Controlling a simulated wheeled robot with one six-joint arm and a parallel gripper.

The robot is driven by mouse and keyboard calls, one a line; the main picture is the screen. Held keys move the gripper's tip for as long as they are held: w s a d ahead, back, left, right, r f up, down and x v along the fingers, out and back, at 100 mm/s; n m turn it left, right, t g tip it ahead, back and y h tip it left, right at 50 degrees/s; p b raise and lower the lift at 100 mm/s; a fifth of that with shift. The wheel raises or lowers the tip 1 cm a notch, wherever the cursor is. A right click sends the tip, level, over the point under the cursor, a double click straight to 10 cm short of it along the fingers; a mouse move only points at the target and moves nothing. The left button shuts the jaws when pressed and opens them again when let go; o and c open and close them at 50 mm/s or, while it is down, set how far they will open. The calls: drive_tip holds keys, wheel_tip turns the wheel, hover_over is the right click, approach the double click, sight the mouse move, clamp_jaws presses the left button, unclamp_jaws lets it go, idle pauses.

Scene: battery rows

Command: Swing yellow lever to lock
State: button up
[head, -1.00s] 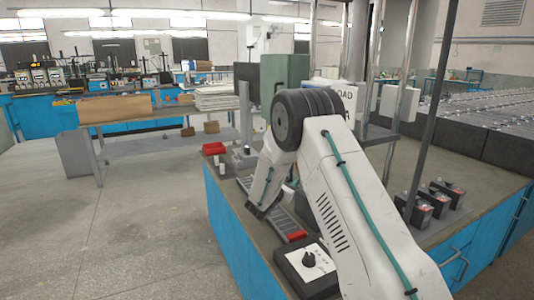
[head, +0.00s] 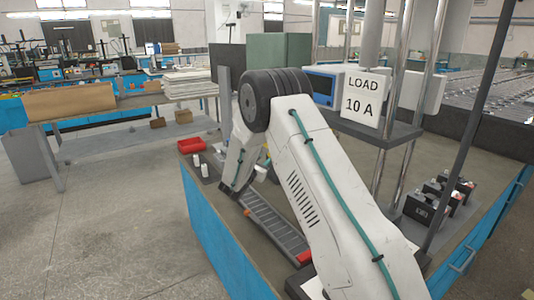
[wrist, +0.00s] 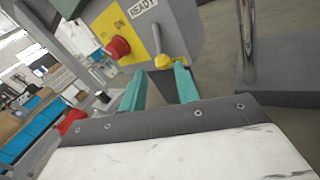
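The yellow lever (wrist: 168,62) shows in the wrist view as a yellow knob on a grey rod, which slants up and left across the front of a grey box (wrist: 182,22). My gripper (wrist: 161,68) has two teal fingers standing apart, with the knob just beyond and between their tips. I cannot tell whether they touch it. A red button (wrist: 118,47) sits on a yellow plate marked ON, left of the lever, below a READY label (wrist: 144,6). In the head view my arm hides the lever and most of the gripper.
A bright metal post (wrist: 248,40) and grey shelf (wrist: 285,78) stand right of the lever.

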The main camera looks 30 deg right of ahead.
drive_tip(key=x, duration=0.6)
drive_tip(key=shift+d, duration=0.2)
drive_tip(key=shift+c, duration=0.3)
drive_tip(key=c, duration=0.6)
